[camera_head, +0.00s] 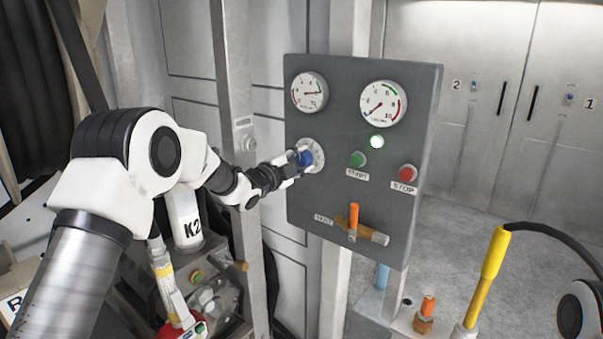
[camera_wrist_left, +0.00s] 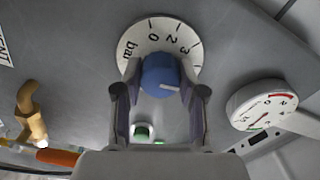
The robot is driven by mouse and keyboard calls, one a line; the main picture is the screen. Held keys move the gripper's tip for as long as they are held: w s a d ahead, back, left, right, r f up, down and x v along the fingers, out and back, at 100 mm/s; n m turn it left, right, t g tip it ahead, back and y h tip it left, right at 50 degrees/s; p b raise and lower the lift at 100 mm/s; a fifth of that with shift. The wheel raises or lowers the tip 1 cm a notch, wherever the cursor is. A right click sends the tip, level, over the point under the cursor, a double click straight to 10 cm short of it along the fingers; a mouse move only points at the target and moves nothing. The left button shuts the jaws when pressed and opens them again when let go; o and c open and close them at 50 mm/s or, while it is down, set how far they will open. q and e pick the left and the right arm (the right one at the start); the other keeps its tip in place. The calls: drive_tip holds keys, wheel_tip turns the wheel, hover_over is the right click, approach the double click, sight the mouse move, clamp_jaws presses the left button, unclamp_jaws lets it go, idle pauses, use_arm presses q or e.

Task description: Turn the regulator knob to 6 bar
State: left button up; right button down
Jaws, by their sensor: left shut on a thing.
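The blue regulator knob (camera_head: 304,158) sits on a round white dial (camera_head: 317,151) at the left of the grey panel. In the left wrist view the knob (camera_wrist_left: 161,75) bears a white mark on its right side. The dial (camera_wrist_left: 160,32) shows "bar", 0, 2 and 3 there; the 6 cannot be made out. My left gripper (camera_head: 293,164) reaches in from the left, its fingers shut around the knob's sides. The left gauge (camera_head: 309,92) has its needle pointing right. The right gauge (camera_head: 384,103) has its needle at lower left. My right gripper is out of view.
A yellow-handled nozzle (camera_head: 494,255) stands at lower right. Open floor lies to the right.

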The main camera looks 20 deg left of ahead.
use_arm(q)
drive_tip(key=m+b, duration=0.6)
drive_tip(key=b, duration=0.1)
drive_tip(key=m+b, duration=0.3)
drive_tip(key=shift+f+b, duration=0.35)
drive_tip(key=shift+b, duration=0.05)
drive_tip(key=shift+r+m+b, duration=0.25)
drive_tip(key=shift+m+b, duration=1.25)
drive_tip(key=o, duration=1.1)
drive_tip(key=shift+o, duration=0.2)
drive_tip(key=v, duration=1.2)
